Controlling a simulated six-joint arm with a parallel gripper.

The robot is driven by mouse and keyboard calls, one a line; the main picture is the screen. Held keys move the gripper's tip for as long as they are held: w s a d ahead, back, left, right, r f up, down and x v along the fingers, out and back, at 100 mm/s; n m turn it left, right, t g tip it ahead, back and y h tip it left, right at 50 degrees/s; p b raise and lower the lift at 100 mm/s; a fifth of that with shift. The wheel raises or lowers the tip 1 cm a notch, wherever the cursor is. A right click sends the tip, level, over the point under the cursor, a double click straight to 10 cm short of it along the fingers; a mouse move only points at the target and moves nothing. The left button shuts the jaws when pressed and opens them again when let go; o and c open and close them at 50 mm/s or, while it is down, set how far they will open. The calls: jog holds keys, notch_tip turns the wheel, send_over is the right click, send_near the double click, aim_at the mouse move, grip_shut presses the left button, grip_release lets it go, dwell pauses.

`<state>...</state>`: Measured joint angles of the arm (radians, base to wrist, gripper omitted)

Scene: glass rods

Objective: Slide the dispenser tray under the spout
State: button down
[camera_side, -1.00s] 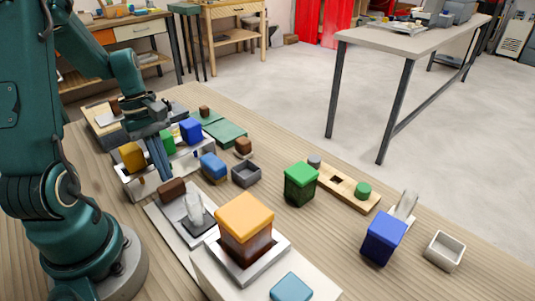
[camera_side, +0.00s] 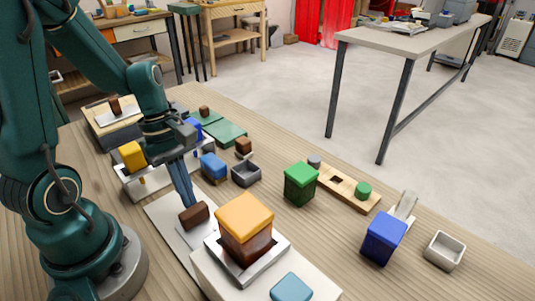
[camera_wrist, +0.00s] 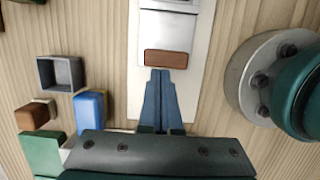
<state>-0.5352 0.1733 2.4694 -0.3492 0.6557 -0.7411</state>
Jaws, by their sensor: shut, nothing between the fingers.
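The dispenser (camera_side: 245,230), with an orange top, a brown body and a silver collar, stands on a white housing at the front. The flat silver dispenser tray (camera_side: 190,236) lies on a pale base strip running up to it, and its far part is hidden. Its brown block (camera_side: 195,215) faces my gripper (camera_side: 187,204). In the wrist view my gripper (camera_wrist: 163,72) is shut and empty, its fingertips at the near edge of the brown block (camera_wrist: 166,59), seemingly touching. The spout itself is not visible.
A light blue block (camera_side: 291,287) is on the housing. A blue block (camera_side: 213,167) and dark open box (camera_side: 246,174) stand right of my gripper. A green block (camera_side: 300,184) is farther right. Behind is a rack with a yellow block (camera_side: 132,156).

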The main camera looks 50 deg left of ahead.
aim_at(210, 231)
jog(key=shift+d, duration=3.15)
jog(key=shift+r, duration=0.1)
notch_tip(210, 231, up, 12)
jog(key=s+m+t+y, duration=0.1)
jog(key=m+t, duration=0.1)
jog(key=m, duration=0.7)
jog(key=s+a+m+t+y, duration=0.1)
jog(key=m+t, duration=0.2)
jog(key=m, duration=0.6)
jog(key=shift+s+t+y, duration=0.15)
jog(key=shift+t+y, duration=0.15)
jog(key=shift+y, duration=0.1)
